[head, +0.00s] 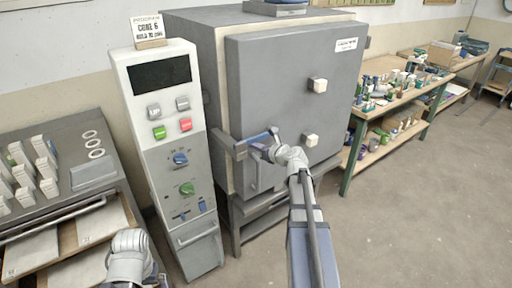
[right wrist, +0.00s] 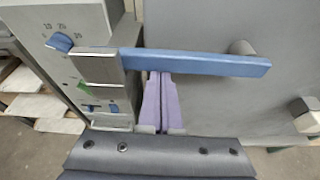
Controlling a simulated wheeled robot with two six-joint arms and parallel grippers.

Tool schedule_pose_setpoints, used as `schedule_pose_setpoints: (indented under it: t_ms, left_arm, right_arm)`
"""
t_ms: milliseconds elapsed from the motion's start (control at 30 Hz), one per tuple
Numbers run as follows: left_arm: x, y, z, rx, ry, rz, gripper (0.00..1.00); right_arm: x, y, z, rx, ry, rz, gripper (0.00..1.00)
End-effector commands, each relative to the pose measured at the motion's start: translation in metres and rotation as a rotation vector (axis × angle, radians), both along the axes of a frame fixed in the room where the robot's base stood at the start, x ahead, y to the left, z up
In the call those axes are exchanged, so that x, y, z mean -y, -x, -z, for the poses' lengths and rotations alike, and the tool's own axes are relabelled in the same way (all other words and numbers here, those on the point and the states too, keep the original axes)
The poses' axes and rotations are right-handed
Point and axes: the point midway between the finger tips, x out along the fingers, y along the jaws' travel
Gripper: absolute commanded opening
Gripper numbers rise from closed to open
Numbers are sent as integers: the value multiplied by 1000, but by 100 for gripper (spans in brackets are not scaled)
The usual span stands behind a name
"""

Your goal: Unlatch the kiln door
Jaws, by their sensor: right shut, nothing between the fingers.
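The grey kiln door (head: 290,85) is shut against the kiln body. Its latch is a blue bar (head: 259,138) at the door's left edge. In the right wrist view the bar (right wrist: 200,63) lies about level, from a pivot on the door to a grey bracket (right wrist: 98,66) on the left. My right gripper (head: 258,148) is at the latch. Its purple fingers (right wrist: 159,76) are shut and empty, with their tips just below the bar; I cannot tell whether they touch it. Part of my left arm shows at the lower left of the head view, without visible fingers.
A tall control panel (head: 170,130) with dials and buttons stands close left of the kiln. White knobs (head: 317,85) stick out of the door. Floor is clear right of my arm.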

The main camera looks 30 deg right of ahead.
Motion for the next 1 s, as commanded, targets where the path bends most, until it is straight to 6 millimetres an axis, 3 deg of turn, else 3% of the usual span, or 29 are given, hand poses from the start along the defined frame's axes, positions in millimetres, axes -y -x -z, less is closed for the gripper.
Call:
schedule_pose_setpoints:
  t_ms: [367,800,1000]
  left_arm:
    - [0,0,-12,0,0,0,100]
    - [0,0,-44,0,0,0,100]
    - [0,0,-63,0,0,0,100]
  right_arm:
    - [0,-1,-13,-6,-97,1,0]
    - [8,-2,-54,-35,-464,3,0]
    - [15,-2,-74,-38,-503,2,0]
